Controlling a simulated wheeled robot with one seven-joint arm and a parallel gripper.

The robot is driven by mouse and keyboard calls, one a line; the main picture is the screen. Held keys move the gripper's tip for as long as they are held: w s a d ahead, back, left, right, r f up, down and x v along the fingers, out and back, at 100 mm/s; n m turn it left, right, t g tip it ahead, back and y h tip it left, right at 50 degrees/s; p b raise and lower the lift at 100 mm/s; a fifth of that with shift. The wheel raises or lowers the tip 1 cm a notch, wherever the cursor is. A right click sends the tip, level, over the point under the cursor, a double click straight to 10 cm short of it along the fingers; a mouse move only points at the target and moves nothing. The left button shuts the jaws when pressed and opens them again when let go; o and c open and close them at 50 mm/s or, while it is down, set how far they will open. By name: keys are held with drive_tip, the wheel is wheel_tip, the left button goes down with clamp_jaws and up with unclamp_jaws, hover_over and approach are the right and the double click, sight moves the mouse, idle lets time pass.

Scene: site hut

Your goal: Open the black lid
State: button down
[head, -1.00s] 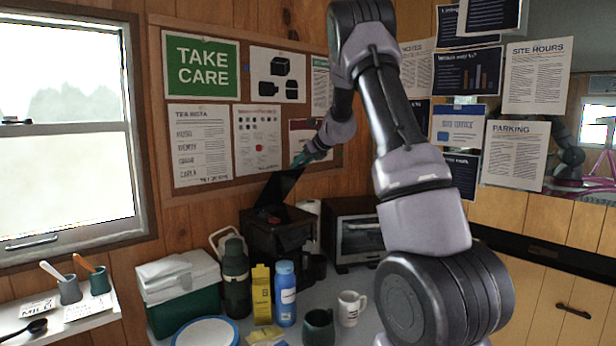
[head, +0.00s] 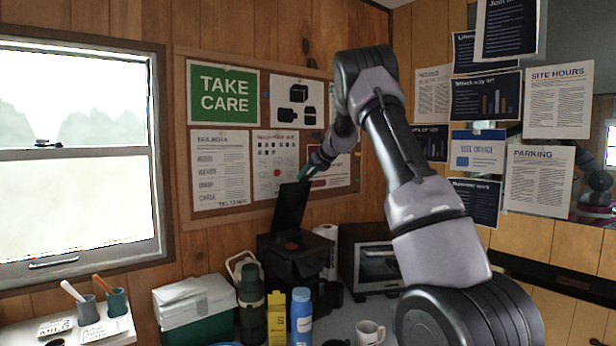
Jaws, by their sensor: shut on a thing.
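The black lid (head: 291,208) stands raised and steeply tilted above the black box-shaped machine (head: 290,262) on the counter. Its lower edge meets the back of the machine, and a small reddish part (head: 291,245) shows in the opening below it. My gripper (head: 305,173) is at the lid's upper right edge, shut on it. The fingertips are small and partly dark against the notice board, so the exact grip is hard to see.
A toaster oven (head: 372,262) and paper roll (head: 327,236) stand right of the machine. A green flask (head: 251,298), yellow carton (head: 277,318), blue bottle (head: 301,315) and white mug (head: 369,333) stand in front. A cool box (head: 195,308) is left. The notice board (head: 270,218) is close behind.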

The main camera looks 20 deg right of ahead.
drive_tip(key=shift+d+r, duration=0.1)
drive_tip(key=shift+r, duration=0.05)
drive_tip(key=shift+c, duration=1.2)
unclamp_jaws()
drive_tip(key=v, duration=1)
drive_tip(key=shift+s, duration=0.35)
drive_tip(key=shift+d+r, duration=0.1)
drive_tip(key=shift+r, duration=0.05)
